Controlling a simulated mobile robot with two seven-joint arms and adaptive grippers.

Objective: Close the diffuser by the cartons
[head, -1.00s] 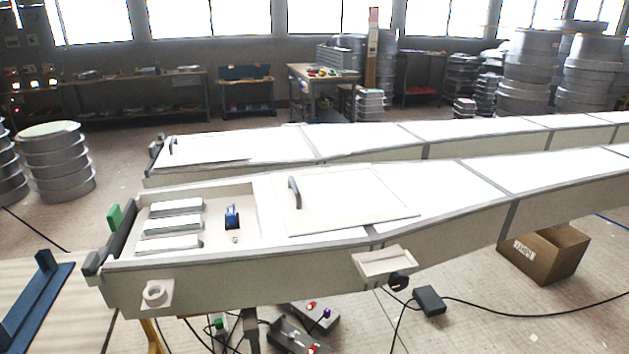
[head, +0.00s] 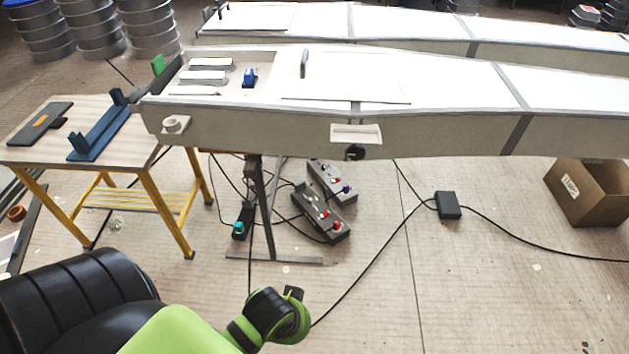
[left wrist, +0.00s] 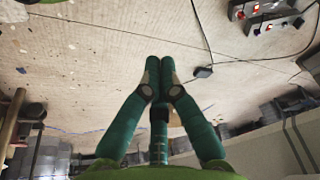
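Two long, pale tapered bodies, which I take to be diffusers, lie one behind the other. The near one (head: 430,127) has an open compartment at its left end with several white bars (head: 208,77) and a blue part (head: 249,78). A flat white panel with a dark handle (head: 304,63) lies on top, right of the opening. The far one (head: 400,22) is partly cut off. One open carton (head: 590,190) stands on the floor at the right. My left gripper (left wrist: 160,62) has its fingers together and empty; in the head view my left arm is low, well short of the near body. My right gripper is not in view.
A yellow-legged table (head: 145,148) with blue and dark pieces stands at the left. Control boxes (head: 322,210), a stand and loose cables lie under the near body. A black adapter (head: 448,205) sits on the floor. The floor in front is mostly clear.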

